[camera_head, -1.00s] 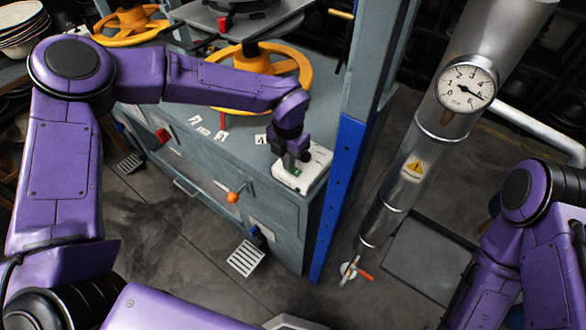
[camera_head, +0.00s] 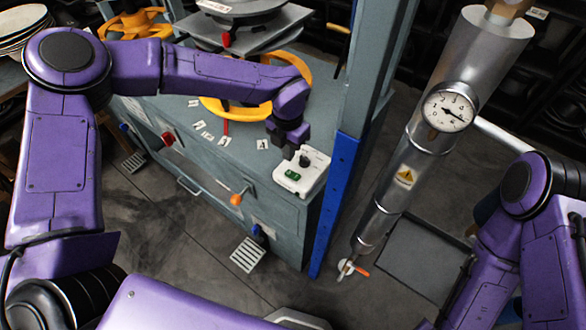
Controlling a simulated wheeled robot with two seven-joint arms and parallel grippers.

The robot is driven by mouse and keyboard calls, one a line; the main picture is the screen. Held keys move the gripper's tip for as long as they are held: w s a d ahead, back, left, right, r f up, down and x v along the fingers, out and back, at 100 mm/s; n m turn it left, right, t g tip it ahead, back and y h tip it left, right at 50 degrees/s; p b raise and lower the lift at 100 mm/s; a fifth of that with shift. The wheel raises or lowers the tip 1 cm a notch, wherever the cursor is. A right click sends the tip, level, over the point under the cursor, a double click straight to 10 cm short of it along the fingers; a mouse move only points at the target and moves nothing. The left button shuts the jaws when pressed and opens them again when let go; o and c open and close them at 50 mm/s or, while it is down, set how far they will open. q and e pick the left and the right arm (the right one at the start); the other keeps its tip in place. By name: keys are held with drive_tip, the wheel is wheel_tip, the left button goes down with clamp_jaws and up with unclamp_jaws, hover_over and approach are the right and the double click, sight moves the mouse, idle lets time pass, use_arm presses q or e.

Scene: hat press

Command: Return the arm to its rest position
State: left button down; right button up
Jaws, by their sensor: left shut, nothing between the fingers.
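My left arm reaches in from the left across the machine. Its gripper (camera_head: 291,153) points down, shut and empty, just above and left of a white control box (camera_head: 302,176) at the bench corner. The box has a green button (camera_head: 292,175) and a dark knob (camera_head: 305,161), both uncovered. A small gap seems to lie between the gripper and the box. My right arm stands folded at the right edge. Its gripper is out of the picture.
The grey-green press bench (camera_head: 160,105) carries yellow handwheels (camera_head: 240,108) and metal plates behind my left arm. A blue post (camera_head: 336,205) rises right of the box. A silver pipe with a gauge (camera_head: 447,107) stands further right. Open floor lies in front.

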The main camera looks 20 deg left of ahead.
use_arm(q)
drive_tip(key=shift+r, duration=0.15)
idle(0.3)
drive_tip(key=s+a+f+m+t+y+b, duration=0.1)
drive_tip(key=s+a+f+m+y+b, duration=0.15)
drive_tip(key=s+a+f+m, duration=0.55)
drive_tip(key=s+a+f+m+t+y+b, duration=0.1)
drive_tip(key=s+f+m+y+b, duration=0.2)
drive_tip(key=f, duration=1)
drive_tip(key=s+a+f+m+b, duration=0.1)
drive_tip(key=s+a+f+m, duration=0.1)
drive_tip(key=s+m, duration=0.2)
drive_tip(key=s+a+f+m+h+b, duration=0.1)
drive_tip(key=s+a+f+m, duration=0.1)
drive_tip(key=s+m, duration=0.3)
drive_tip(key=s+a+f+m+t+h, duration=0.1)
drive_tip(key=s+f+m, duration=0.3)
drive_tip(key=s, duration=0.5)
drive_tip(key=shift+s+a+m+b, duration=0.25)
drive_tip(key=shift+a+m+b, duration=0.15)
drive_tip(key=shift+a+m, duration=0.3)
